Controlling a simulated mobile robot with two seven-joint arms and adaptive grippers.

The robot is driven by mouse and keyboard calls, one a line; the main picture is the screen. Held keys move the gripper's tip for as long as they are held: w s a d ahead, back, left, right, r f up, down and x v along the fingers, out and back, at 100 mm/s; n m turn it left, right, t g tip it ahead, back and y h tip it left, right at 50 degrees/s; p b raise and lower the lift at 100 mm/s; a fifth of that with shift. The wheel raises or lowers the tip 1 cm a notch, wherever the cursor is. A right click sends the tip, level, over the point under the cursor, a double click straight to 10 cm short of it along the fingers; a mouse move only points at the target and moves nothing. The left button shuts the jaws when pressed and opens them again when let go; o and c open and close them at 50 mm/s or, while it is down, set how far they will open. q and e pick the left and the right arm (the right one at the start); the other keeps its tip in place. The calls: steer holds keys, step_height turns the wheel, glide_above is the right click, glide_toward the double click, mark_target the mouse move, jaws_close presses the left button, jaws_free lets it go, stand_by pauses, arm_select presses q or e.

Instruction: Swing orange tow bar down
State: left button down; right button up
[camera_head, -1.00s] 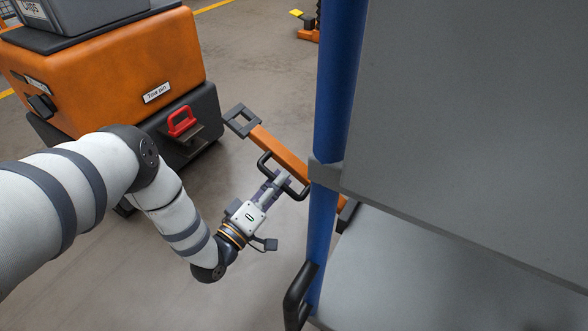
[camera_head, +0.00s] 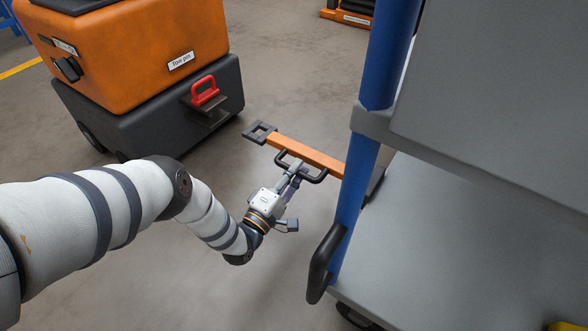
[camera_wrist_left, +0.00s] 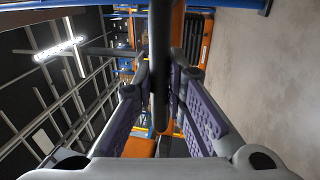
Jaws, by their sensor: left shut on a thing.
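The orange tow bar (camera_head: 312,152) reaches out to the left from the grey and blue cart, with a dark square eye (camera_head: 260,132) at its free end. A black handle (camera_head: 316,178) sits on its near side. My left gripper (camera_head: 292,180) is shut on this handle. In the left wrist view the dark handle bar (camera_wrist_left: 159,70) runs between the purple-padded fingers. The tow eye is apart from the orange tug (camera_head: 135,45) and its red-handled tow pin (camera_head: 205,92). The bar's cart end is hidden behind the blue post. My right gripper is not in view.
The cart's blue post (camera_head: 375,120), grey panel (camera_head: 500,70) and grey deck (camera_head: 440,250) fill the right side. A black handle (camera_head: 325,262) sticks out of the post. Bare floor (camera_head: 290,75) lies between tug and cart.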

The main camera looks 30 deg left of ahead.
arm_select(q)
steer(key=shift+d+f, duration=0.15)
steer(key=shift+d, duration=0.05)
steer(key=c, duration=1.6)
jaws_free()
steer(key=v, duration=1.2)
